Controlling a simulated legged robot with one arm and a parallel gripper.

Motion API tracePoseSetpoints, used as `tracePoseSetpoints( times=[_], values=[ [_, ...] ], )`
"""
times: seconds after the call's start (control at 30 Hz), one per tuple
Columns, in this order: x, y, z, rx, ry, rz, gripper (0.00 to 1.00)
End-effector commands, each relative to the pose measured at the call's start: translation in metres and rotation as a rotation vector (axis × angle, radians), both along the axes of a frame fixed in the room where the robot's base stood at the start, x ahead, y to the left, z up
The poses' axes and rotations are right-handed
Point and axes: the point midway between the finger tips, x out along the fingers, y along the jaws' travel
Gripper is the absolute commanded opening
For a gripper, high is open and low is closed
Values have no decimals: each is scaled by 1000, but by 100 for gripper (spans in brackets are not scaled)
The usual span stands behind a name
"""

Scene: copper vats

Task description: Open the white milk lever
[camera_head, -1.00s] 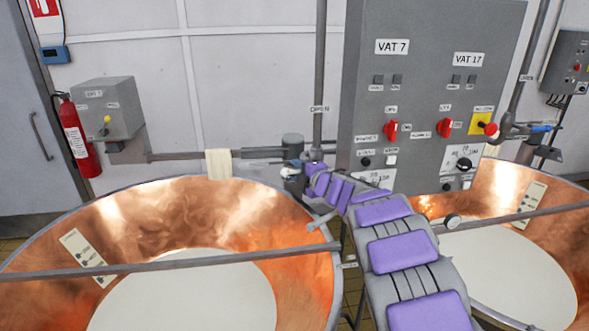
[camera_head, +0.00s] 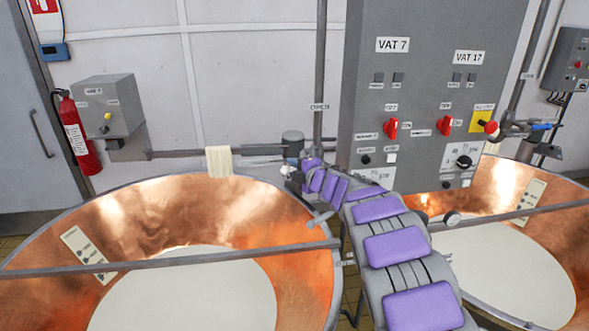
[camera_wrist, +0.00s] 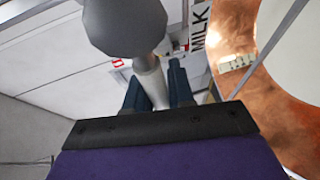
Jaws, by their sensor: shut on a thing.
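In the wrist view, the dark fingers of my gripper (camera_wrist: 154,88) are shut on the white milk lever (camera_wrist: 150,76), a pale rod that runs between them. The lever joins a grey rounded valve part (camera_wrist: 125,22) above it. A "MILK" label (camera_wrist: 200,30) is on a pipe at the right of the fingers. In the head view, my gripper (camera_head: 292,176) is at the pipe joint behind the near vats, below the vertical pipe. It is small there, and my arm partly hides the valve, so the lever cannot be made out clearly.
Copper vats with white liquid stand at left (camera_head: 130,218) and right (camera_head: 510,190). A metal bar (camera_head: 180,258) crosses the left vat. The grey control panel (camera_head: 430,75) rises behind my arm.

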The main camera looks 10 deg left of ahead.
Motion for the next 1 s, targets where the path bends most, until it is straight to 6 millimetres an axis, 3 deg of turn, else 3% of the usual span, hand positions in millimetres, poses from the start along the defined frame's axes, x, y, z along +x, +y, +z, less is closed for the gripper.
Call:
tracePoseSetpoints(
  times=[0.63,1.0],
  values=[
    [0,-1,-1,22,12,-1,0],
    [1,-3,16,234,76,-3,0]
  ],
)
